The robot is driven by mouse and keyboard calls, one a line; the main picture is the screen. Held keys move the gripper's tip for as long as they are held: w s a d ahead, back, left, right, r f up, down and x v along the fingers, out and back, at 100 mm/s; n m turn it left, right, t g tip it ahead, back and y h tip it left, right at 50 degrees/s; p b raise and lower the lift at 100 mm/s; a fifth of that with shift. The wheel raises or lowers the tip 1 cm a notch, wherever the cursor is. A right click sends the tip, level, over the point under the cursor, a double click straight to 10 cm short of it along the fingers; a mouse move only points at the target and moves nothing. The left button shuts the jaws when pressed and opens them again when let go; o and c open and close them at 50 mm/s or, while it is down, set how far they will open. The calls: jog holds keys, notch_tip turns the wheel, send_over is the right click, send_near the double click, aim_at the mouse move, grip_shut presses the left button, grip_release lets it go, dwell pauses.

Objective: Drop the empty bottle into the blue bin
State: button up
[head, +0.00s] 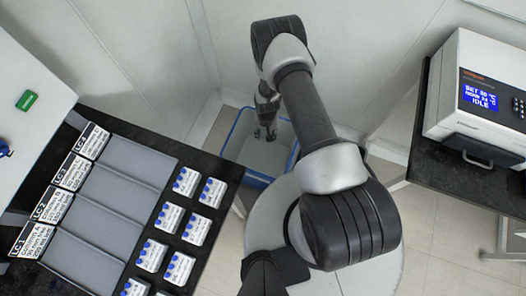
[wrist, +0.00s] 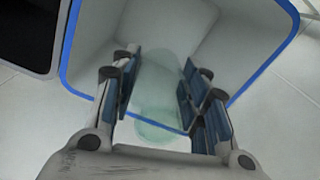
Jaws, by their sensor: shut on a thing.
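The blue bin (head: 233,135) stands on the floor between the two benches, a pale box with a blue rim. In the wrist view its blue rim (wrist: 277,61) and white inside fill most of the picture. My gripper (head: 266,132) is over the bin's opening in the head view. In the wrist view my gripper (wrist: 160,88) is shut on the empty bottle (wrist: 158,85), a clear, pale green see-through bottle between the blue finger pads. The bottle cannot be made out in the head view. The bin's inside looks empty where it shows.
A black bench (head: 133,133) at left carries grey trays (head: 121,182), label cards and several white boxes (head: 170,216) with blue dots. A white instrument (head: 483,97) with a lit display stands on the right bench (head: 433,190). A wall is close behind the bin.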

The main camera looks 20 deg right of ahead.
jog(key=shift+f+b, duration=0.95)
jog(key=shift+f, duration=0.8)
jog(key=o, duration=1.2)
notch_tip(320, 180, up, 12)
jog(key=shift+r, duration=0.1)
